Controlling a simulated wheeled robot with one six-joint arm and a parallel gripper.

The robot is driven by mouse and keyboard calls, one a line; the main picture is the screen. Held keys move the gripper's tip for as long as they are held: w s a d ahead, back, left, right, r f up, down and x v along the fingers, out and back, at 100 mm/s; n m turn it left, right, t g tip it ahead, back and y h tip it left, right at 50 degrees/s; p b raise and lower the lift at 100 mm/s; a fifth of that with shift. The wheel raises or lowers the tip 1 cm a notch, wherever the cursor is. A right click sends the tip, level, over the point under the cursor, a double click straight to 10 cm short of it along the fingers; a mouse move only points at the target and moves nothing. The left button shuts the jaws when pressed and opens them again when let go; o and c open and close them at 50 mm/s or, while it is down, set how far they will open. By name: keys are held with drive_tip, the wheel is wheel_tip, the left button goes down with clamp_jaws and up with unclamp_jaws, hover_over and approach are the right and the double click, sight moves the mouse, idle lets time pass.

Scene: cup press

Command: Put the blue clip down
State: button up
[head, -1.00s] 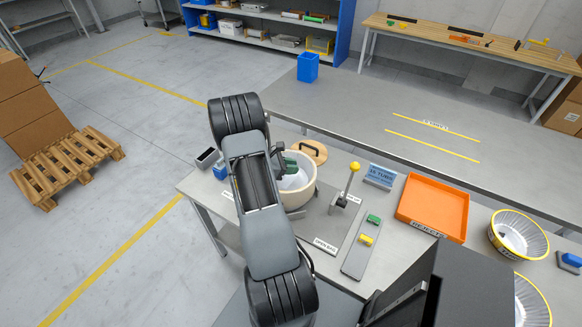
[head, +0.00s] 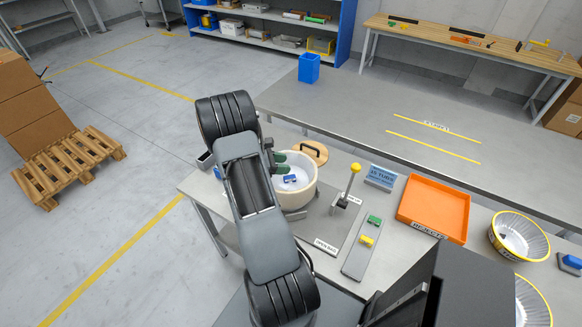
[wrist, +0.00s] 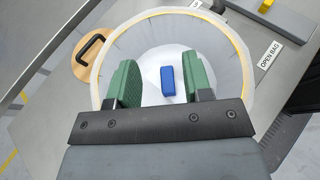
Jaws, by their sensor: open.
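The blue clip (head: 290,178) lies on the white bottom of the round cream tub (head: 296,205). In the wrist view the clip (wrist: 167,80) shows between my two green fingers, with clear gaps on both sides. My gripper (head: 281,163) reaches into or just over the tub and is open, not touching the clip as far as I can see. The fingers (wrist: 160,70) stand wide apart in the wrist view. Part of the tub is hidden behind my arm in the head view.
A wooden lid (head: 306,152) with a black handle lies behind the tub. To the right stand a yellow-knobbed lever (head: 354,172), a strip with green and yellow clips (head: 360,253), an orange tray (head: 432,232) and a lined basket (head: 519,235).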

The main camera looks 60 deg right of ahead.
drive_tip(key=b+v, duration=0.1)
drive_tip(key=v, duration=0.6)
drive_tip(key=shift+w+a+r, duration=0.1)
drive_tip(key=shift+w+a, duration=0.05)
drive_tip(key=shift+w, duration=0.05)
drive_tip(key=s+a+r+m+t+y, duration=0.1)
drive_tip(key=a+r+m+t+y, duration=0.2)
drive_tip(key=a, duration=0.7)
drive_tip(key=s+a+r+m+t+y, duration=0.1)
drive_tip(key=a+r+m+t+y, duration=0.2)
drive_tip(key=a+r+t, duration=0.3)
drive_tip(key=s+a+r+m+t+y, duration=0.2)
drive_tip(key=a+r+t+y, duration=0.1)
drive_tip(key=a, duration=1.3)
drive_tip(key=shift+r+m+t+y, duration=0.3)
drive_tip(key=shift+r+m+t, duration=0.1)
drive_tip(key=shift+r+t, duration=0.5)
drive_tip(key=shift+f, duration=0.1)
drive_tip(key=shift+c, duration=0.4)
